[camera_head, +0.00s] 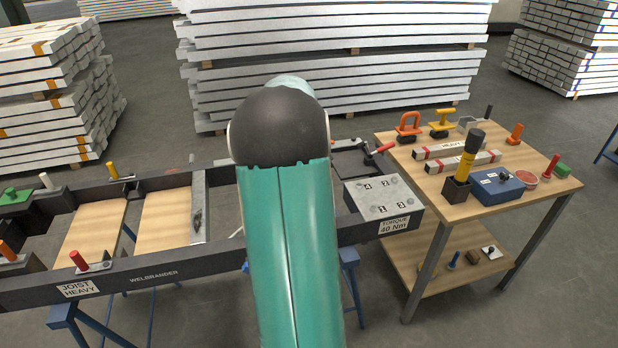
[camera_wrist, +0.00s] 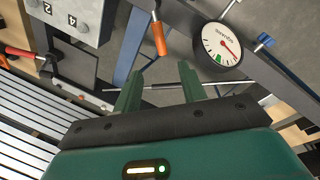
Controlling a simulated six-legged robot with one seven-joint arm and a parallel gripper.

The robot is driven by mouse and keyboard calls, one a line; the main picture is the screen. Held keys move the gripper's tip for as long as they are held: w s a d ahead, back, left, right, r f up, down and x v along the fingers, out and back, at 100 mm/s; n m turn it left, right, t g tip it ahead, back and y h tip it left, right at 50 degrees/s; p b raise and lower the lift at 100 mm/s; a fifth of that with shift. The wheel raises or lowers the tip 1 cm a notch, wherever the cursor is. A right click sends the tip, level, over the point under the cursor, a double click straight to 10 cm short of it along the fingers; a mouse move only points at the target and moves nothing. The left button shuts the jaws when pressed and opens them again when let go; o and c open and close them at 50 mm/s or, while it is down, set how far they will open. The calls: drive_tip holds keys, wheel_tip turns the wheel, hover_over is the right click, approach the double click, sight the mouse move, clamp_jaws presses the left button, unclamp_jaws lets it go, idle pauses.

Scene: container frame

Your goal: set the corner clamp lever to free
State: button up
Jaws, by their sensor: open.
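In the head view, a red-handled lever (camera_head: 383,148) sits on a dark clamp at the back right corner of the dark container frame (camera_head: 215,268). A red handle (camera_wrist: 18,52) on a dark clamp shows at the left edge of the wrist view, apart from my fingers. An orange handle (camera_wrist: 159,38) is ahead of the fingertips there. No label tells which is the corner clamp lever, and no free mark is readable. My gripper (camera_wrist: 160,80) is open, with nothing between its green fingers. My arm hides it in the head view.
A numbered bolt plate (camera_head: 382,198) sits at the frame's right end. A round dial (camera_wrist: 221,45) is right of the fingers. A red upright handle (camera_head: 77,259) stands at the front left. A wooden bench (camera_head: 545,195) with tools is at right; stacked white beams (camera_head: 330,60) stand behind.

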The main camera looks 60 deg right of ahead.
drive_tip(key=shift+d+m, duration=0.1)
drive_tip(key=shift+m, duration=0.2)
drive_tip(key=c, duration=0.7)
drive_tip(key=shift+d+f+m, duration=0.15)
drive_tip(key=shift+m, duration=0.35)
clamp_jaws()
drive_tip(key=s+d+f+m+h, duration=0.1)
drive_tip(key=d+f+m, duration=0.3)
drive_tip(key=f+m, duration=0.3)
drive_tip(key=d+f+m+h, duration=0.1)
drive_tip(key=d+f+m, duration=0.35)
drive_tip(key=m, duration=0.45)
drive_tip(key=shift+a+f, duration=0.25)
drive_tip(key=shift+a, duration=0.8)
drive_tip(key=shift+a+f, duration=0.25)
drive_tip(key=shift+a, duration=0.8)
